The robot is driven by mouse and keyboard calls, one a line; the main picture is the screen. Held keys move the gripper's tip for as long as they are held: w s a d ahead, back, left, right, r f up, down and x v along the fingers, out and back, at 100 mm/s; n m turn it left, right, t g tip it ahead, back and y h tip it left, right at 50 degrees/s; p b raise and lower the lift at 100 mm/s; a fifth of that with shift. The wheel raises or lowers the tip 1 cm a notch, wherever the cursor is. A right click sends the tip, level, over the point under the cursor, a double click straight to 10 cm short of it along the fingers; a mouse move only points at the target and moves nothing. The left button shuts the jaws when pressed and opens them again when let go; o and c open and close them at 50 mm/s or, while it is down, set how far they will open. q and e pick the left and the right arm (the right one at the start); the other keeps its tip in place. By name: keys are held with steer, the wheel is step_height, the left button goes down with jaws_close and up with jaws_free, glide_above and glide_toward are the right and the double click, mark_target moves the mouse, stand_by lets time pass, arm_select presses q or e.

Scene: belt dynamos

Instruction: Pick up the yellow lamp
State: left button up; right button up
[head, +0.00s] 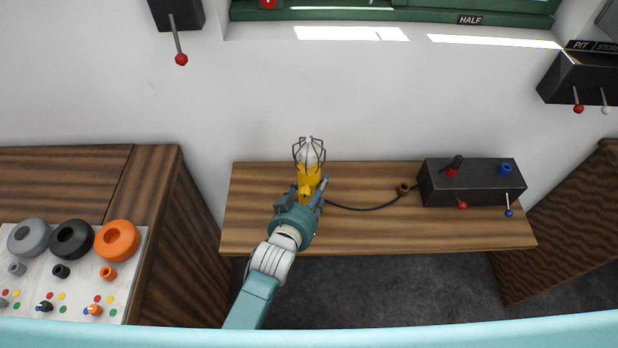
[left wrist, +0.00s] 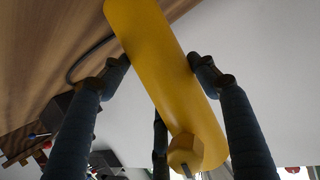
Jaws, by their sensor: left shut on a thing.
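The yellow lamp (head: 308,185) has a yellow handle and a clear bulb in a dark wire cage. In the head view it is at the wooden shelf's left part, cage pointing to the back wall. My left gripper (head: 309,192) is around its handle. In the left wrist view the yellow handle (left wrist: 165,75) lies between the fingers of my left gripper (left wrist: 160,75), which is shut on it. Whether the lamp touches the shelf is hard to tell. My right gripper is in neither view.
A wooden shelf (head: 375,235) spans the middle. A dark control box (head: 472,190) with red and blue knobs stands at its right. A cabinet with coloured rings (head: 117,240) is at the left.

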mark_target(314, 144)
arm_select(q)
steer(key=shift+w+r, duration=0.1)
steer(key=shift+r, duration=0.05)
steer(key=shift+r, duration=0.15)
step_height(314, 144, up, 9)
steer(key=p, duration=0.9)
steer(key=shift+r+p, duration=0.2)
steer(key=shift+p, duration=0.2)
step_height(314, 144, up, 10)
steer(key=shift+r, duration=0.1)
steer(key=shift+f+b, duration=5.45)
steer(key=shift+f, duration=3.35)
steer(key=shift+f+b, duration=0.3)
steer(key=shift+f, duration=0.3)
steer(key=shift+f, duration=0.55)
